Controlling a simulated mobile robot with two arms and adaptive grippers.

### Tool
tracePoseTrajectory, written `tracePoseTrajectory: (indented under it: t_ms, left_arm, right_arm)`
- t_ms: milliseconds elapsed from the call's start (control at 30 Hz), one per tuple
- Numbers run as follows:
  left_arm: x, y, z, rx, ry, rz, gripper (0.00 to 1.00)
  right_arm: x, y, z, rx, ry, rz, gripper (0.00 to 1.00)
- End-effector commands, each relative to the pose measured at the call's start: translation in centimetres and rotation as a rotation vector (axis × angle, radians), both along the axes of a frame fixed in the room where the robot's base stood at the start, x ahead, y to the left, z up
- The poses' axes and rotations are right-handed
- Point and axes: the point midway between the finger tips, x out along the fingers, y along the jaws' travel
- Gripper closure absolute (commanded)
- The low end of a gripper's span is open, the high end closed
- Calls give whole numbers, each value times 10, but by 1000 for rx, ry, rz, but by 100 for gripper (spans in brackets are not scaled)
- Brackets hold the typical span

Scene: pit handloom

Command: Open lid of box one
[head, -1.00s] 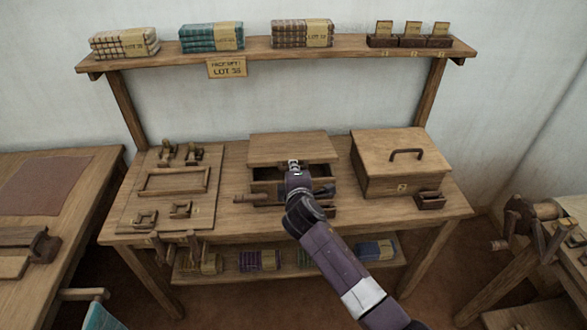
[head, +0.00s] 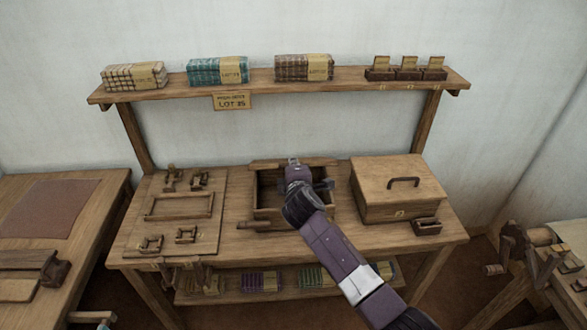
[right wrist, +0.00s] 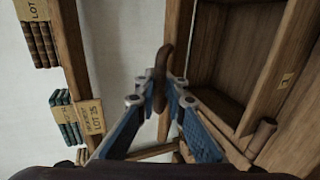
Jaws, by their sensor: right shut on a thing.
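The open box (head: 262,222) stands mid-bench; I take it to be box one, though I cannot read its number. Its lid (head: 268,164) is raised steeply at the back, seen nearly edge-on, and the inside shows. My right gripper (head: 294,163) is at the lid's top, in front of the wall. In the right wrist view, the fingers (right wrist: 160,98) are shut on a dark curved handle (right wrist: 161,70), with the box (right wrist: 250,85) open to the right. My forearm hides part of the box's front. My left gripper is not in view.
A board with wooden parts (head: 217,216) lies left. A shelf with cloth bundles (head: 165,93) runs above the back.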

Motion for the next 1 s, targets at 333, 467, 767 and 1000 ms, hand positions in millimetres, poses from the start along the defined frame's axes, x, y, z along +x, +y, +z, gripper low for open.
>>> tracePoseTrajectory:
  t_ms: [333, 467, 767, 1000]
  left_arm:
    - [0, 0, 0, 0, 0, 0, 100]
    - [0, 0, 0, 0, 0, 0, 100]
    - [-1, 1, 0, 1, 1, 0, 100]
    - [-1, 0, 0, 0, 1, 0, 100]
  right_arm:
    - [1, 1, 5, -2, -9, 2, 82]
    - [1, 0, 3, -2, -6, 2, 74]
    - [-2, 0, 1, -1, -2, 0, 74]
    - [-25, 0, 10, 0, -4, 2, 74]
